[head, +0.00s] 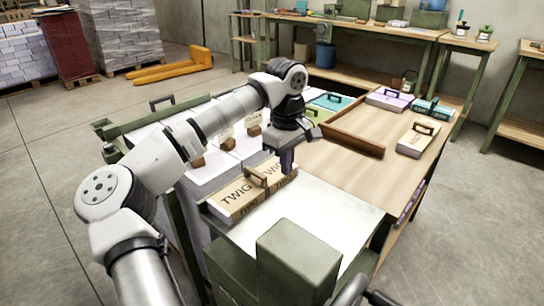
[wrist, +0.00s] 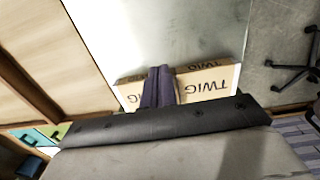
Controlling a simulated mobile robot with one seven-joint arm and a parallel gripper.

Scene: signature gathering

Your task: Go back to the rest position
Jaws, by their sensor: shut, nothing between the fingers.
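My gripper (head: 287,168) points down at the right end of the cardboard-coloured box marked TWIG (head: 232,203). Its two dark fingers are together and empty in the wrist view (wrist: 158,80). The TWIG box, with a handle on top, lies on the pale work surface (head: 310,208). It also shows behind the fingers in the wrist view (wrist: 205,84). I cannot tell whether the fingertips touch the box. My arm reaches across from the lower left and hides part of the table behind it.
Stacks of white sheets with wooden-handled pieces (head: 198,162) lie behind the box. A wooden table (head: 360,160) to the right carries a divider, a purple-topped box (head: 389,100) and a white box (head: 415,140). A green block (head: 298,262) stands in front.

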